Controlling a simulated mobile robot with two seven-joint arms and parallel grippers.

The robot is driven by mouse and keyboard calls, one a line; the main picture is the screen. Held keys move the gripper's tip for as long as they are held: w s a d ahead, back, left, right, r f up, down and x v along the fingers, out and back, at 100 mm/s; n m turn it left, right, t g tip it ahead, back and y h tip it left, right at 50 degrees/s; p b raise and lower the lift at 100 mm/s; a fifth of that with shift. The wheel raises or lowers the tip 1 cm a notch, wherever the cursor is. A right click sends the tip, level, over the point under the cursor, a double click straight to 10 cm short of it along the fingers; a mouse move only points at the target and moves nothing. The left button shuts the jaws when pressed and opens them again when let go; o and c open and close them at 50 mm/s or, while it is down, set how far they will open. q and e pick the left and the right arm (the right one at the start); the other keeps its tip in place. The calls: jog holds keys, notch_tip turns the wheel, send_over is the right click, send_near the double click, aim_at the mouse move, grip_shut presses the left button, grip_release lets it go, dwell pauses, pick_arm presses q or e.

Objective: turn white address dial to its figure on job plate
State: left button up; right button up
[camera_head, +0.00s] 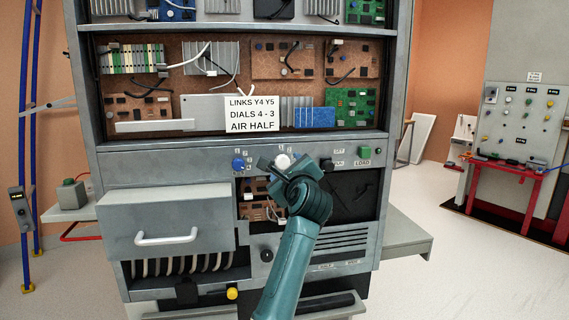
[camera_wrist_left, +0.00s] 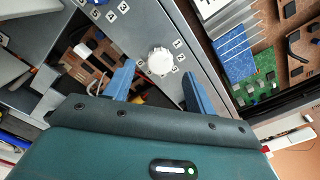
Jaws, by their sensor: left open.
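The white address dial (camera_head: 283,161) is a round knob on the grey panel strip. In the left wrist view the white dial (camera_wrist_left: 160,61) has small printed figures around it; which one it points at I cannot tell. My left gripper (camera_head: 280,168) is open in front of it. In the left wrist view the blue fingers of my left gripper (camera_wrist_left: 157,72) stand apart on either side of the dial, not closed on it. The job plate (camera_head: 252,114) is a white card reading LINKS Y4 Y5, DIALS 4 - 3, AIR HALF. My right gripper is not in view.
A blue dial (camera_head: 238,164) sits left of the white one. Dark switches and a green LOAD button (camera_head: 364,152) are to the right. Below are an open bay with wiring and a protruding drawer (camera_head: 168,222). A shelf of circuit boards is above.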

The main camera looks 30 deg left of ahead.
aim_at(282, 162)
pick_arm(q)
jog(key=shift+x, duration=1.45)
jog(key=c, duration=1)
jog(key=shift+o, duration=0.2)
